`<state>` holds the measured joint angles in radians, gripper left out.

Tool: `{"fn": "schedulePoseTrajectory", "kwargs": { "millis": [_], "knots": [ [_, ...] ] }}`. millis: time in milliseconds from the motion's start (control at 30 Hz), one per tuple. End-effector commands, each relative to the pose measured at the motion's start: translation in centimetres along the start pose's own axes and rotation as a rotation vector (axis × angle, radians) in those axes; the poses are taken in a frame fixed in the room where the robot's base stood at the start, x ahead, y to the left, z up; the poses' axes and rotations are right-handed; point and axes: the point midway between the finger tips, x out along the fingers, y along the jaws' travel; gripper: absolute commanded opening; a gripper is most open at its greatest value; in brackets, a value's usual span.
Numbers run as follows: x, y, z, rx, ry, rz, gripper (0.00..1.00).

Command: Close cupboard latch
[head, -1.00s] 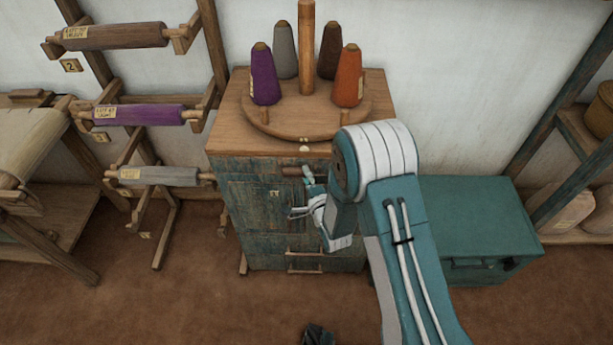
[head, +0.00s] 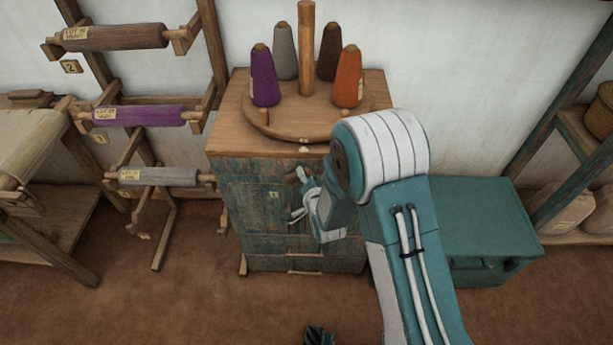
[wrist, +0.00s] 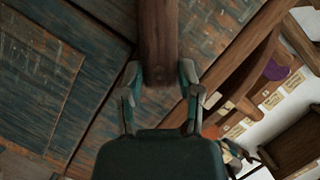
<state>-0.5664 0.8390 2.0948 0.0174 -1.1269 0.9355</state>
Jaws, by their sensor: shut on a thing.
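The cupboard (head: 250,215) is a weathered blue-green wooden cabinet with a plain wood top, seen in the middle of the head view. The wrist view shows its worn door panels (wrist: 35,75) and the seams between them. The latch (wrist: 158,35) is a brown wooden bar, seen close up in the wrist view. My gripper (wrist: 160,78) is shut on the latch, with one finger on each side of it. In the head view my gripper (head: 297,194) is at the upper front of the cupboard, and the latch is hidden or too small to make out.
A round rack (head: 290,122) with several thread cones stands on the cupboard. A teal chest (head: 480,215) is close on the right. A frame with thread rollers (head: 140,115) is on the left. The floor (head: 190,300) in front is mostly clear.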

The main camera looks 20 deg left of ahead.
Motion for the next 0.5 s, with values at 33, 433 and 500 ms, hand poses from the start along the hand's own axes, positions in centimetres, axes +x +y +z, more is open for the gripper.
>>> {"fn": "schedulePoseTrajectory", "kwargs": {
  "millis": [33,433,500],
  "knots": [
    [-0.1,0.02,0.49,-0.044,-0.013,0.02,0.0],
    [-0.1,-0.07,0.59,-0.394,-0.015,0.165,0.0],
    [-0.09,-0.09,0.63,-0.453,-0.015,0.19,0.0]
  ]
}}
